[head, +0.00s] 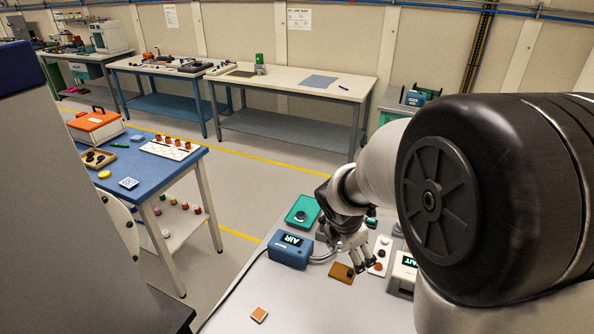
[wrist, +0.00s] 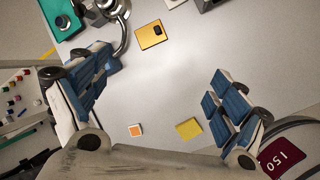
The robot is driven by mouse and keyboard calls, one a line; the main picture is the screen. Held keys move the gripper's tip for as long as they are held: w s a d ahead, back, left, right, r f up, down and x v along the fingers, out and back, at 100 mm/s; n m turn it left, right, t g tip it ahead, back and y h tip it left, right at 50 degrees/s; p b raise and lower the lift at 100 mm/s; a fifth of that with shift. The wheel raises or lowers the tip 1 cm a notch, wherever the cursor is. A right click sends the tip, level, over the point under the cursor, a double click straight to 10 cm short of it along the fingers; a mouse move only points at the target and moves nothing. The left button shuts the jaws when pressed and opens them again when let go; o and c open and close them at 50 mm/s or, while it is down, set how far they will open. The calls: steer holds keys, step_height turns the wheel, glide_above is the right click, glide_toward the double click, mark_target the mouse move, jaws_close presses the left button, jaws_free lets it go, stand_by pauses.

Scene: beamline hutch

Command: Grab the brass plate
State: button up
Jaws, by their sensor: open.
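A flat gold-brown plate (head: 341,272) with a dark spot, apparently the brass plate, lies on the light table. In the wrist view the plate (wrist: 146,40) looks golden, flat and untouched at the top middle, beyond the gap between the fingers. A plain yellow square (wrist: 189,128) lies nearer, by the right finger; I cannot tell its material. My gripper (head: 362,262) is above the table, just right of the plate in the head view.
A blue AIR box (head: 290,252) with a hose stands left of the plate, and a teal tray (head: 301,211) behind it. A button panel (head: 380,256) and a lit display box (head: 402,272) are on the right. An orange-and-white tile (head: 258,314) lies in front. Bare table surrounds the tile.

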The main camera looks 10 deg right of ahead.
steer(key=w+f+n, duration=0.5)
steer(key=f+n, duration=0.2)
steer(key=f, duration=0.3)
steer(key=b, duration=0.5)
glide_toward(343, 272)
steer(key=shift+d+f+n, duration=0.1)
steer(key=shift+f+n, duration=0.2)
steer(key=shift+f, duration=0.45)
steer(key=shift+b+x, duration=1.35)
steer(key=shift+x, duration=1.8)
steer(key=shift+w+r, duration=0.15)
steer(key=shift+w, duration=0.05)
steer(key=shift+c, duration=0.4)
steer(key=c, duration=1.4)
